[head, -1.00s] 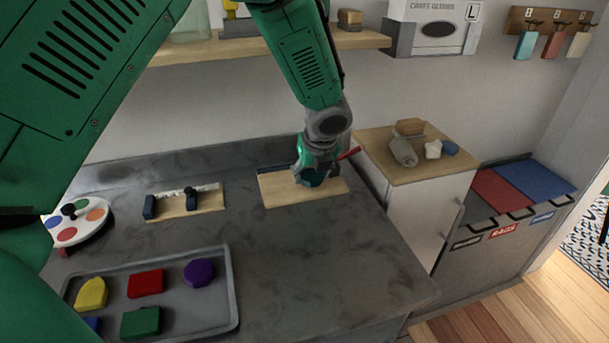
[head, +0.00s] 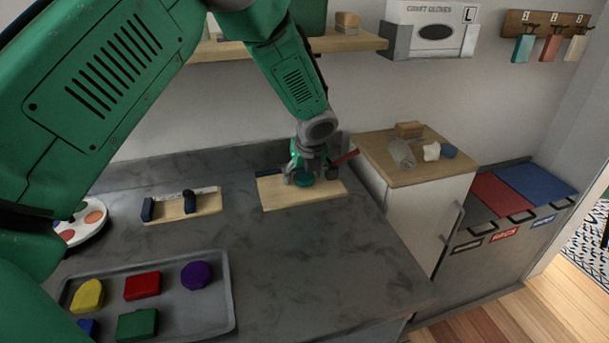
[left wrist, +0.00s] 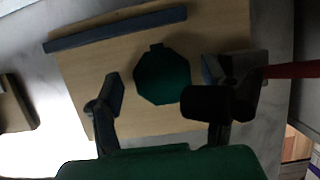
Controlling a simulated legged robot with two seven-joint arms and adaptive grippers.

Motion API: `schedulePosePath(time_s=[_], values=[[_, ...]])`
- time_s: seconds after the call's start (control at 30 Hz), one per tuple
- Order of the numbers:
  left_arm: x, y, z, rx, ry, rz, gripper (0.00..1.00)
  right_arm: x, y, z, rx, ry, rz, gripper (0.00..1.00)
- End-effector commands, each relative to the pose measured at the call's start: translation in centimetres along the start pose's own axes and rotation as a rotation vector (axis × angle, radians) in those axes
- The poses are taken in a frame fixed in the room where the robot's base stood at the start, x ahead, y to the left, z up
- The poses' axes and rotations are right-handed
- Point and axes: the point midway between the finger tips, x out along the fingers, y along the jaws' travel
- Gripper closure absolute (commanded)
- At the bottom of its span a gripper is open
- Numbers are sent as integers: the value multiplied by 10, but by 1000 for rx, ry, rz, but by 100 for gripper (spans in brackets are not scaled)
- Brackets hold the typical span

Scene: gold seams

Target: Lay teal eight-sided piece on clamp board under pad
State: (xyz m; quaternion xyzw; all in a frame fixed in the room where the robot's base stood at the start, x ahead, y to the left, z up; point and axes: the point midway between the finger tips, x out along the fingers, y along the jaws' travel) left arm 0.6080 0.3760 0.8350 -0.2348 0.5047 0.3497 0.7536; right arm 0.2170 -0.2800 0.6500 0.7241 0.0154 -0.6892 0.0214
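The teal eight-sided piece (left wrist: 163,75) lies on the wooden clamp board (left wrist: 90,75), seen from above in the left wrist view. In the head view the piece (head: 304,180) shows below my left gripper (head: 303,174) on the board (head: 280,200). My left gripper (left wrist: 160,100) is open, its fingers apart on either side of the piece's near edge. A clamp with a red handle (left wrist: 292,70) stands at the board's right; the handle (head: 346,157) also shows in the head view. The pad is hard to tell from the dark right finger. My right gripper is not in view.
A grey tray (head: 228,318) holds several coloured pieces at front left. A wooden fixture (head: 207,205) with dark blocks and a round palette (head: 92,232) stand left of the board. A side cabinet (head: 385,177) with small items adjoins at right. The middle counter is clear.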

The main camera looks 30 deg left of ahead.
Motion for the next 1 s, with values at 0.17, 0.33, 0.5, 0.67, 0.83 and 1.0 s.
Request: schedulePosePath(time_s=[0.17, 0.33, 0.5, 0.67, 0.83, 1.0], values=[[-1, -1, 0, 1, 0, -2, 33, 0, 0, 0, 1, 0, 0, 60], [-6, -1, 0, 2, 0, -3, 33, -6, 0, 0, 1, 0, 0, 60], [-22, -1, 1, 2, 0, -3, 33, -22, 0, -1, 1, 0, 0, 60], [-43, -1, 2, 3, 0, -2, 33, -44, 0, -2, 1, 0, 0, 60], [-66, -2, 2, 3, -1, -3, 33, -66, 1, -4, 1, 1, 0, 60], [-76, -1, 1, 1, 0, -1, 33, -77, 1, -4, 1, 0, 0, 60]])
